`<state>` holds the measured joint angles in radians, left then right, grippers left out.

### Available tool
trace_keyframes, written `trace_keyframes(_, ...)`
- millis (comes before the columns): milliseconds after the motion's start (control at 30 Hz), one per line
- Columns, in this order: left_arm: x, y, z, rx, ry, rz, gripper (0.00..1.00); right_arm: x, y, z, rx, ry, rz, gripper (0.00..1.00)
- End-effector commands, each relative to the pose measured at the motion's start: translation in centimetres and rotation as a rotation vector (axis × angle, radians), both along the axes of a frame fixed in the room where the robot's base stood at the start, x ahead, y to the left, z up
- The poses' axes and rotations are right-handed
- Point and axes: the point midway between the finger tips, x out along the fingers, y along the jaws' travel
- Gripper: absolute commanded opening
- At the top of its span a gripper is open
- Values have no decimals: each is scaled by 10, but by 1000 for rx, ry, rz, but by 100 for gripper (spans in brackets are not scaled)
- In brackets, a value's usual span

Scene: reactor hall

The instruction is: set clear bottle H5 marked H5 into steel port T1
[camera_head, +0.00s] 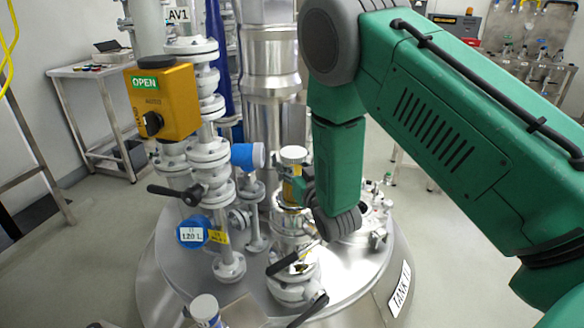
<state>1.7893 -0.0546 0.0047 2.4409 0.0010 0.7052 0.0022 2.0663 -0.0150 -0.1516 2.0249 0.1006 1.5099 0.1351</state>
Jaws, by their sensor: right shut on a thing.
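A bottle with a white cap (293,155) and a yellowish band below it stands upright near the middle of the view. No H5 mark is readable on it. My right gripper (293,190) is shut on this bottle from the right, at the end of my green arm. Directly below is a steel port (291,225) on top of the tank. I cannot tell whether the bottle's lower end is inside the port or just above it, as the gripper and fittings hide it. My left gripper is not in view.
White flanged pipes (208,150) with a yellow valve box (162,100) stand left of the bottle. Another white-capped container (205,308) is at the bottom. A side table (95,70) stands back left.

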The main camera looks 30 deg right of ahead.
Motion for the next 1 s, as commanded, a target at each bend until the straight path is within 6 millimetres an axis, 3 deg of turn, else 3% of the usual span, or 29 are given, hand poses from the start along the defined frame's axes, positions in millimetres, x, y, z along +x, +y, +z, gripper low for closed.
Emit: trace_keyframes(1000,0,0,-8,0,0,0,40,0,0,-11,0,-3,0,0)
